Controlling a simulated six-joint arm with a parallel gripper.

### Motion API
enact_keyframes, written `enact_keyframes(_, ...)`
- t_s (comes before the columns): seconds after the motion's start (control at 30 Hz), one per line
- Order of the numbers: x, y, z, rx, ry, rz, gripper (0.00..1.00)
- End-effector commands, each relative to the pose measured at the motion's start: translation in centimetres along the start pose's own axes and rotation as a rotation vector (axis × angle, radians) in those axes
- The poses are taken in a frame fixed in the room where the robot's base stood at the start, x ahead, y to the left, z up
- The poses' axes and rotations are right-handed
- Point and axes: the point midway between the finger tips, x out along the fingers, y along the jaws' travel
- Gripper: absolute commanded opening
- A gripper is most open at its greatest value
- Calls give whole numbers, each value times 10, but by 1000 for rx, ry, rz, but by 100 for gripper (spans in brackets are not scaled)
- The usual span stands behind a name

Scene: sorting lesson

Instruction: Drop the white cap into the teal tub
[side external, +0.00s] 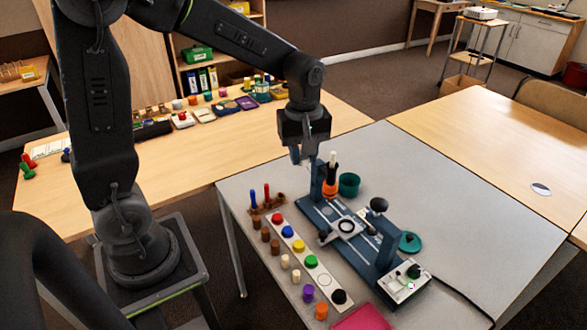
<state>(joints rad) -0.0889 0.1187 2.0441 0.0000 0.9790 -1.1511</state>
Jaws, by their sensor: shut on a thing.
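My gripper (303,158) points down over the back left part of the grey table. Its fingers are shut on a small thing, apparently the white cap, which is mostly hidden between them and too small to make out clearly. The teal tub (349,185) stands open on the table, to the right of my gripper and lower in the picture. My gripper is apart from it.
A blue press-like fixture (345,226) fills the middle. A pale strip (324,281) with coloured caps, several pegs and a pink mat (362,318) lie in front. The right of the table is clear.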

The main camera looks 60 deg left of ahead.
Motion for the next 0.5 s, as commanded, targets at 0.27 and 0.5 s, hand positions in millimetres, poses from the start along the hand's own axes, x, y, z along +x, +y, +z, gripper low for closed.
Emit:
enact_keyframes(0.27, -9, 48, -28, -2, 0, 0, 5)
enact_keyframes(0.5, -13, 108, -67, -1, -1, -2, 5)
